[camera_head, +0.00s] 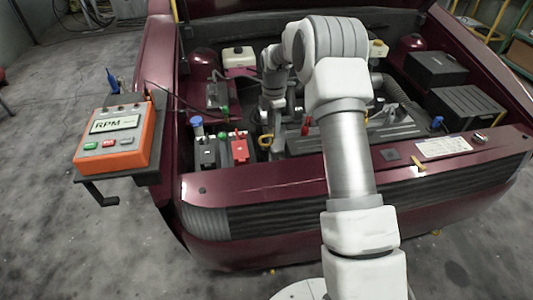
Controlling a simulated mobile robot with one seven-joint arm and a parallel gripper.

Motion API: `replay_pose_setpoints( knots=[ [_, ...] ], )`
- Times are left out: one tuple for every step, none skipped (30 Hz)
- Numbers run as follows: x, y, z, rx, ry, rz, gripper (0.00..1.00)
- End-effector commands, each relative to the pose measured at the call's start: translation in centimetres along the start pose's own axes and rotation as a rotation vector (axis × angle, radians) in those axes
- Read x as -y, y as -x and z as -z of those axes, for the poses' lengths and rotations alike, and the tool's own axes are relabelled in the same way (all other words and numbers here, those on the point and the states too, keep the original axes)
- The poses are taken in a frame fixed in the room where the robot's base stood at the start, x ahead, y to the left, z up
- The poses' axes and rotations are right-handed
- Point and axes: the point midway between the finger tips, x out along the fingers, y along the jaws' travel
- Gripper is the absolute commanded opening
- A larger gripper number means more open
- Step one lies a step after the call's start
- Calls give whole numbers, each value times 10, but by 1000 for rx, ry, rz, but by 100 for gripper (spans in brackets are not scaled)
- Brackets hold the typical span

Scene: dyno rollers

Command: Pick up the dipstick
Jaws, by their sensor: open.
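A small yellow loop (265,141), which looks like the dipstick's handle, shows in the engine bay just behind the front panel, right of the red block. Its shaft cannot be made out. My arm reaches over the front of the car and bends down into the bay. My gripper (263,131) is open, pointing down, close to the yellow loop. The fingers are small and partly lost among the engine parts. I cannot tell whether the loop is between them or only beside them.
The battery with a red block (240,149) stands left of the loop. An orange RPM meter (115,138) sits on a side shelf. Black boxes (464,107) fill the right of the bay. The raised hood and front panel (260,181) bound the bay.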

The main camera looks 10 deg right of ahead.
Motion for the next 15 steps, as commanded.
replay_pose_setpoints(
  knots=[
    [0, -8, 0, 0, 1, 2, 47],
    [-1, -12, 1, 0, 1, 3, 47],
    [-2, -18, 1, -1, 1, 3, 47],
    [-2, -22, 1, -1, 1, 3, 47],
    [-2, -28, 1, -1, 1, 4, 47],
    [-3, -34, 1, -1, 0, 3, 47],
    [-2, -38, 1, -1, -1, 3, 47],
    [-2, -41, 1, -1, -1, 3, 47],
    [-2, -44, 0, -1, -1, 2, 47],
    [-3, -46, 0, 0, -1, 1, 47],
    [-3, -47, 0, 0, -1, 1, 47],
    [-3, -47, 0, 0, -1, 0, 47],
    [-3, -46, 0, 0, -1, 0, 47],
    [-3, -46, 0, 0, 0, 0, 47],
    [-3, -46, 0, 0, 0, 0, 47]
  ],
)
